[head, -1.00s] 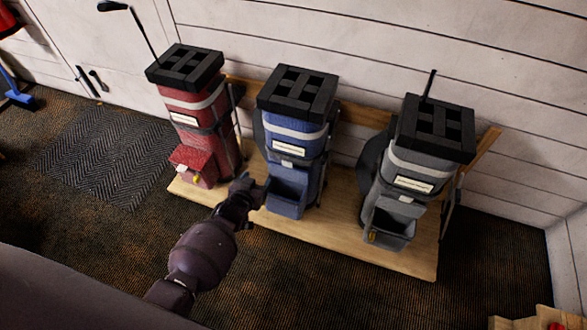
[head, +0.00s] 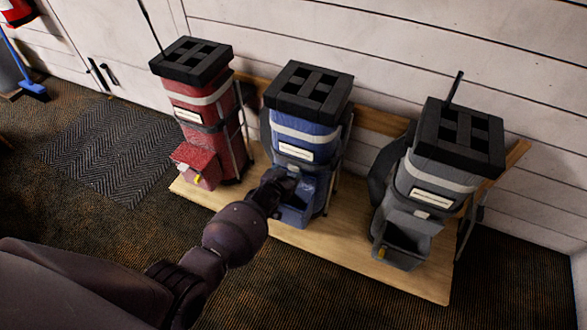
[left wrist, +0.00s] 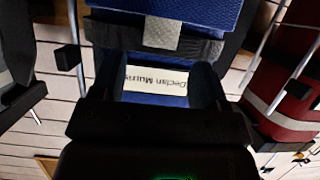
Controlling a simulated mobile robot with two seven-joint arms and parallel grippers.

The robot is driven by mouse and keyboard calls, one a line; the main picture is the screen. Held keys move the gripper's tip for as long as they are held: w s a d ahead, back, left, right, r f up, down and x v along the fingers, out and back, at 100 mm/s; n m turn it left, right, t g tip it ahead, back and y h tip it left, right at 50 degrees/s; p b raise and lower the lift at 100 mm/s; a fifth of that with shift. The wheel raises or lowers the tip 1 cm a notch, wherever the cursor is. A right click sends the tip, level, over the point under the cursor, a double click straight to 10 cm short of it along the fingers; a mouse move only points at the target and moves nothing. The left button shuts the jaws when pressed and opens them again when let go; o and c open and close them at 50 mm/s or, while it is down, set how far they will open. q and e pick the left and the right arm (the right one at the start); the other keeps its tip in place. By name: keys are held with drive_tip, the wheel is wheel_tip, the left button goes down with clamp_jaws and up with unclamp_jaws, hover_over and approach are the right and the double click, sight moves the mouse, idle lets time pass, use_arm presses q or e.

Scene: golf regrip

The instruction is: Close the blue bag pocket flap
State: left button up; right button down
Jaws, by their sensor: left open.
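The blue bag (head: 305,138) stands upright in the middle of the three golf bags. Its front pocket (head: 297,215) is open at the top, and the blue flap (head: 312,178) stands raised against the bag's front, below the white name label (head: 296,152). My left gripper (head: 283,184) is open and empty in front of the bag at the pocket's mouth. It hides part of the flap and pocket; contact cannot be told. The left wrist view is upside down and shows the label (left wrist: 157,80), a grey patch (left wrist: 162,32) and blue fabric (left wrist: 195,15). My right gripper is not in view.
The red bag (head: 205,105) stands to the left, its pocket flap down. The grey bag (head: 440,175) stands to the right with an open pocket. All stand on a low wooden platform (head: 340,255) against a white plank wall (head: 400,65). Carpet in front is clear.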

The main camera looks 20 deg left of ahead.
sight(293, 167)
use_arm(q)
drive_tip(key=x, duration=0.1)
drive_tip(key=b+x, duration=0.1)
drive_tip(key=x, duration=0.1)
drive_tip(key=shift+s+f, duration=0.15)
drive_tip(key=shift+f, duration=0.15)
drive_tip(key=shift+w, duration=0.4)
drive_tip(key=shift+w+r, duration=0.15)
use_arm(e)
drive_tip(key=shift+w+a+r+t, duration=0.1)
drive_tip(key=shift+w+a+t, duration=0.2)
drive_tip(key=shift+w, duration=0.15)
